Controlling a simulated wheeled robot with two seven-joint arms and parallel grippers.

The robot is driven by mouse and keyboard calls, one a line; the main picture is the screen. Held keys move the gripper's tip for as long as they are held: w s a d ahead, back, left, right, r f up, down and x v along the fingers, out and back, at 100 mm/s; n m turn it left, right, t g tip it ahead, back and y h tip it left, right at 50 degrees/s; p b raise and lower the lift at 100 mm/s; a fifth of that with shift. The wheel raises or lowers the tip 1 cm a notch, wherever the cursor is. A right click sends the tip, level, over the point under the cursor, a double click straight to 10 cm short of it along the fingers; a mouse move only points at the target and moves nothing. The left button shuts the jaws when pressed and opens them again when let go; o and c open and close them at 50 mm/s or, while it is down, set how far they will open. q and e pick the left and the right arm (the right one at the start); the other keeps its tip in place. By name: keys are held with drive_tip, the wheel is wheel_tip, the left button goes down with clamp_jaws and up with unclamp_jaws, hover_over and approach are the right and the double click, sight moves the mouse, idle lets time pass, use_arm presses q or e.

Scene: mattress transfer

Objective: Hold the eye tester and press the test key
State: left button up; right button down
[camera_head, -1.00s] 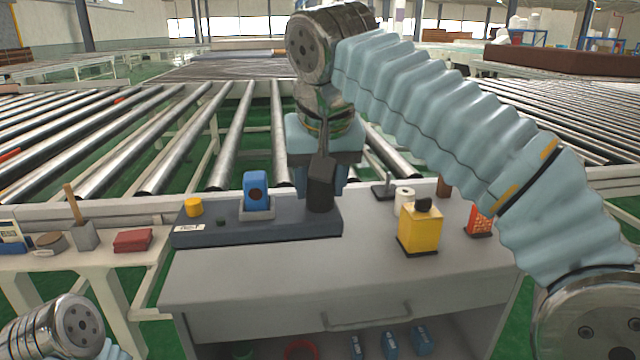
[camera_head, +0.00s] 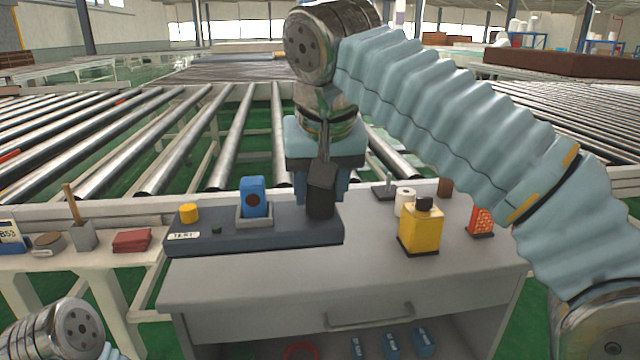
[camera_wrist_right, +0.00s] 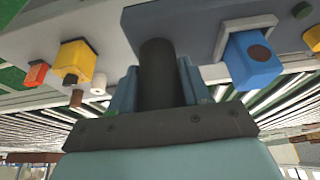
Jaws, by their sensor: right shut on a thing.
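A long dark grey device (camera_head: 275,236), which I take to be the eye tester, lies over the front table. It has a label near its left end, a yellow round knob (camera_head: 188,214), a small dark green button (camera_head: 216,230) and a blue block (camera_head: 254,196) with a dark round spot in a grey holder. My right gripper (camera_head: 320,200) points down at its right end, shut on its upright black post (camera_wrist_right: 157,75), as the right wrist view shows. Which knob is the test key I cannot tell. My left gripper is out of view.
A yellow bottle (camera_head: 420,228), white roll (camera_head: 404,200) and orange-red box (camera_head: 481,221) stand right of the device on the grey table (camera_head: 360,275). A side table (camera_head: 90,262) at left holds a red box (camera_head: 132,240) and a brush pot. Rollers (camera_head: 235,135) lie behind.

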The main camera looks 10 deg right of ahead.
sight(321, 217)
drive_tip(key=shift+f+b, duration=0.65)
drive_tip(key=shift+f, duration=0.35)
drive_tip(key=shift+f+b, duration=0.35)
drive_tip(key=shift+b, duration=0.05)
drive_tip(key=shift+f+b, duration=1.65)
drive_tip(key=shift+f, duration=0.5)
drive_tip(key=shift+f+b, duration=0.3)
drive_tip(key=shift+f, duration=0.05)
drive_tip(key=shift+f+b, duration=0.8)
drive_tip(key=shift+f, duration=0.25)
drive_tip(key=shift+f+b, duration=0.3)
drive_tip(key=shift+f, duration=0.05)
drive_tip(key=shift+f+b, duration=0.45)
drive_tip(key=shift+f, duration=0.15)
